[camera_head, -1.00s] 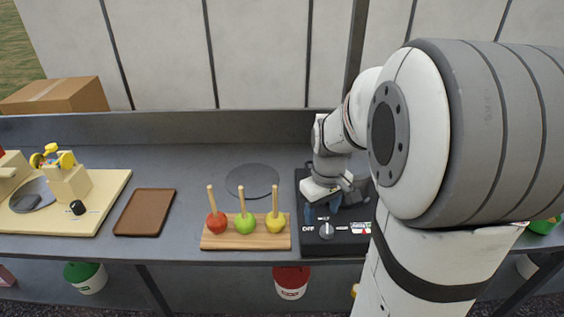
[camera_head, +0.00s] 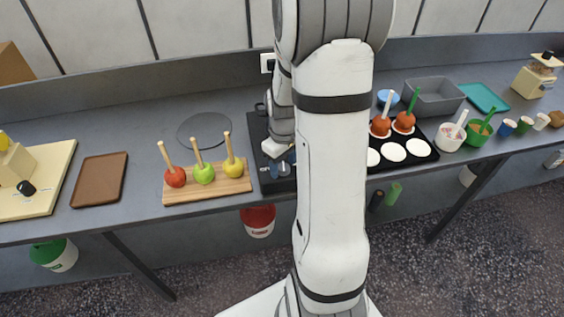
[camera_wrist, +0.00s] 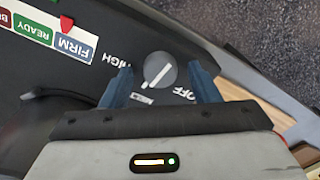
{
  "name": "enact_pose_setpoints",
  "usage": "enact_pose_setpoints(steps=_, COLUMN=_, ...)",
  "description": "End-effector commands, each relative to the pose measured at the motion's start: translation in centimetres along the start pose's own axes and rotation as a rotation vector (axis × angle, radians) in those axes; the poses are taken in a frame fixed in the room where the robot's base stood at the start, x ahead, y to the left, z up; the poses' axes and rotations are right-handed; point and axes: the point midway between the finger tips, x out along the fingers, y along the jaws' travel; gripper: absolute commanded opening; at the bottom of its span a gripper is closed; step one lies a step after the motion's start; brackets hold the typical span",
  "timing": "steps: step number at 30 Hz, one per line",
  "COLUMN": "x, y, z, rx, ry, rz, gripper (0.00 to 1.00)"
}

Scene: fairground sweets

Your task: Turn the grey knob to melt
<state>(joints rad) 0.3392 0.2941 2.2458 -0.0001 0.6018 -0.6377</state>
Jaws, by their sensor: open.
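The grey knob (camera_wrist: 160,71) is on the black stove panel (camera_wrist: 60,75) in the wrist view. Its white line slants to the lower left, with its lower end near the small upside-down label that seems to read MELT. OFF is printed at its lower right and HIGH at its left. My gripper (camera_wrist: 159,74) is open, with one blue finger on each side of the knob and a gap visible at both sides. In the head view my gripper (camera_head: 281,156) is over the stove (camera_head: 258,130), mostly hidden by my arm.
A wooden board (camera_head: 210,189) with three apples on sticks stands left of the stove. A brown tray (camera_head: 99,180) lies further left. Right of my arm are a black tray (camera_head: 410,157) with two coated apples, a grey bin (camera_head: 434,97) and several cups. A red-and-white bucket (camera_head: 258,221) is below.

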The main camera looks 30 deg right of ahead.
Motion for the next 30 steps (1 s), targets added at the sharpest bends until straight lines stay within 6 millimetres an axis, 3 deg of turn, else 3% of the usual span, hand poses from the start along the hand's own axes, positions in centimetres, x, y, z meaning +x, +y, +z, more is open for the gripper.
enact_pose_setpoints(steps=5, x=-0.01, y=-0.02, z=-0.02, rx=0.0, ry=0.0, rz=0.0, gripper=0.55)
enact_pose_setpoints(steps=21, x=-0.04, y=-0.04, z=-0.05, rx=-0.001, ry=0.0, rz=0.0, gripper=0.11)
enact_pose_setpoints(steps=30, x=0.11, y=-0.02, z=-0.12, rx=-0.135, ry=0.002, rz=0.002, gripper=0.11)
